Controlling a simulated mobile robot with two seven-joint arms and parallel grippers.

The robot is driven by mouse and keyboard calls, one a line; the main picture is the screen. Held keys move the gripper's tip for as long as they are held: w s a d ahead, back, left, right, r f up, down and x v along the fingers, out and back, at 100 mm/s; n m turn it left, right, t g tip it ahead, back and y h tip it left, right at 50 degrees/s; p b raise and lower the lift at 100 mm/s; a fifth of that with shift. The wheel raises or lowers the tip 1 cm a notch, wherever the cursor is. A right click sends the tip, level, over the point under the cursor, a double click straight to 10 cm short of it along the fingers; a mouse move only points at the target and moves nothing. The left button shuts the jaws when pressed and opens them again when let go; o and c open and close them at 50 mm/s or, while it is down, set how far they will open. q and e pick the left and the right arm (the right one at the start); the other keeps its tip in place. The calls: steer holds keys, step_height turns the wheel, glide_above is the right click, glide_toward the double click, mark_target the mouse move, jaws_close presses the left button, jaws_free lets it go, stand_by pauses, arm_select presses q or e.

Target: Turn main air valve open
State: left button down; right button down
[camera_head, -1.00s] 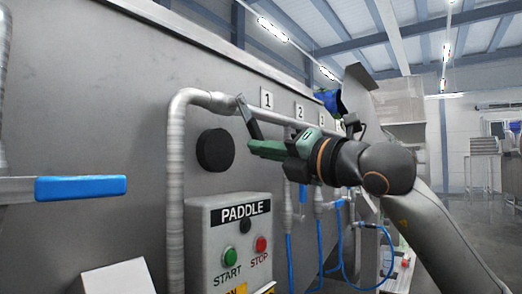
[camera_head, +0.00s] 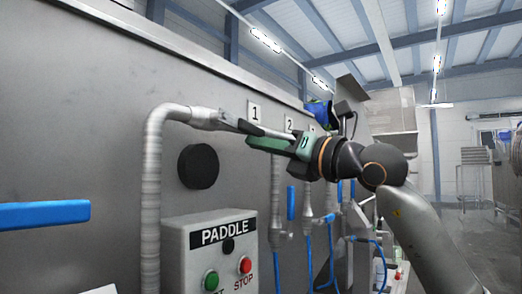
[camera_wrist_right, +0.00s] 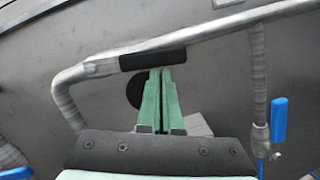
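The valve's dark handle (camera_head: 249,127) is on the grey air pipe (camera_head: 152,190), where the pipe runs along the wall. The black handle (camera_wrist_right: 152,60) lies about in line with the pipe in the right wrist view. My right gripper (camera_head: 250,141) is just below the handle. Its green fingers (camera_wrist_right: 160,78) are together, with their tips at the handle's lower edge. I cannot tell whether they touch it, and I see nothing held between them. My left gripper is not in view.
A grey PADDLE box (camera_head: 222,258) with green and red buttons is below the pipe. A black round knob (camera_head: 198,166) is on the wall. A blue lever (camera_head: 44,214) juts in at the left. Blue hoses and valves hang further right. Open floor lies at the far right.

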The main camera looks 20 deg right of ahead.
steer(key=shift+w+d+r, duration=0.15)
steer(key=shift+d+r, duration=0.1)
steer(key=shift+r, duration=0.35)
stand_by(0.3)
